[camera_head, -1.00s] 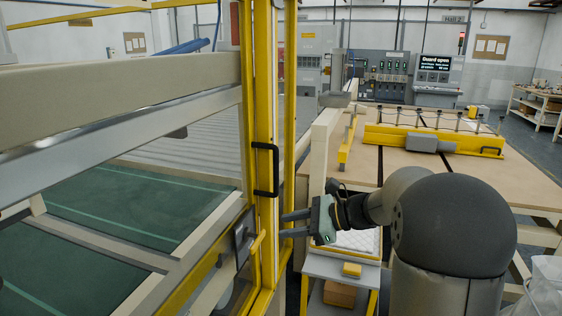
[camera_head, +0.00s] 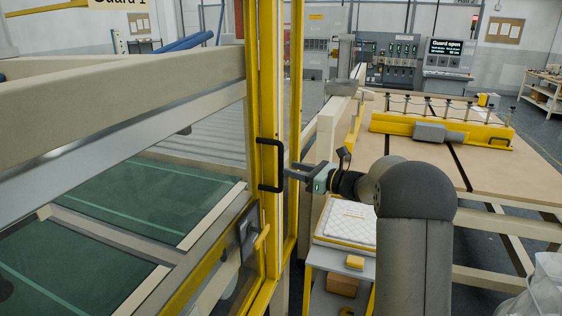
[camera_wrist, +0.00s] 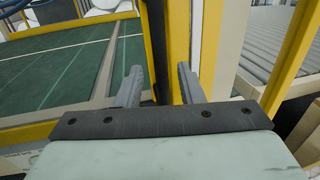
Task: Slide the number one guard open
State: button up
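The guard is a tall clear panel in a yellow frame (camera_head: 254,110), with a black D-shaped handle (camera_head: 270,165) on its upright. A sign reading "Guard 1" (camera_head: 118,3) is partly cut off at the top left. My gripper (camera_head: 293,173) is just right of the handle, level with its lower half, fingers pointing at it. In the wrist view my gripper (camera_wrist: 160,85) is open, its two fingers apart in front of the yellow frame (camera_wrist: 178,45). I cannot tell whether the fingers touch the handle; it does not show clearly there.
A green-floored bed (camera_head: 150,195) lies behind the guard. A stand with a white quilted pad (camera_head: 347,222) and a small yellow block (camera_head: 354,262) is below my gripper. A wide table (camera_head: 400,160) with a yellow beam is at right. A far screen (camera_head: 446,50) reads "Guard open".

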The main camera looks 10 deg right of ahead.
aim_at(281, 186)
jog(key=p+x, duration=0.1)
jog(key=x, duration=0.4)
jog(key=shift+w+a, duration=0.15)
grip_shut()
